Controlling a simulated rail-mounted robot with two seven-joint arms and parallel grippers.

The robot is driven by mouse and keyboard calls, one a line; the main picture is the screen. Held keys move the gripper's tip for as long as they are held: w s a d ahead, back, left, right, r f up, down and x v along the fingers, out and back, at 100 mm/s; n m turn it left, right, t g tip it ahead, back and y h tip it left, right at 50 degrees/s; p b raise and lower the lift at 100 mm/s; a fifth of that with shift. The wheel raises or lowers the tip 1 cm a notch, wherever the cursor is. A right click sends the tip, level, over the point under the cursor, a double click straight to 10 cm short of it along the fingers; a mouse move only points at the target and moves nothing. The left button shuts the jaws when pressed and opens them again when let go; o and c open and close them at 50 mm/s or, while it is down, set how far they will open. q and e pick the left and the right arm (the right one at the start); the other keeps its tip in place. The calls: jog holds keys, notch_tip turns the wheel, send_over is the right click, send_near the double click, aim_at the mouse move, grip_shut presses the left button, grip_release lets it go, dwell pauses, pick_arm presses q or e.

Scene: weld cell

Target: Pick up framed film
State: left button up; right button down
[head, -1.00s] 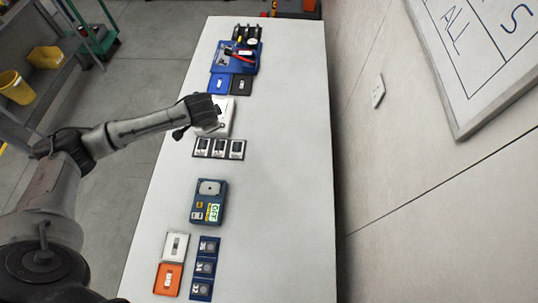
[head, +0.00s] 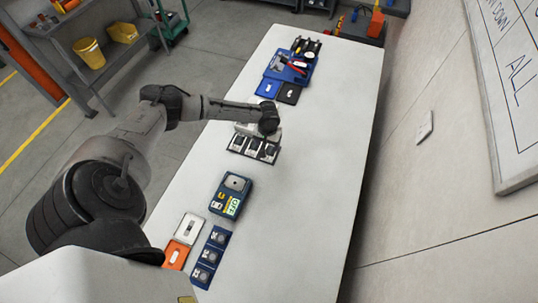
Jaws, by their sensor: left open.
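A dark rack (head: 237,149) on the white table holds three small dark pieces with pale borders; they look like framed films, the middle one (head: 251,148) among them. I cannot tell which one is meant. My left gripper (head: 268,125) is at the rack's far right side, seen from above and behind, and is open. It overlaps part of the rack and a white box (head: 243,129) just behind it, so their contact or height cannot be told. My right gripper is out of view.
Nearer on the white table (head: 310,190) are a blue meter (head: 231,195), a white tray (head: 188,227), an orange tray (head: 176,255) and a blue rack (head: 210,258) with several round pieces. Farther off are blue and black trays and a blue tool mat (head: 290,66). The table's right side is clear.

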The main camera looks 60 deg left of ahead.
aim_at(270, 152)
pick_arm(q)
jog(key=shift+a+f, duration=0.1)
jog(key=shift+f, duration=4.75)
jog(key=c, duration=0.7)
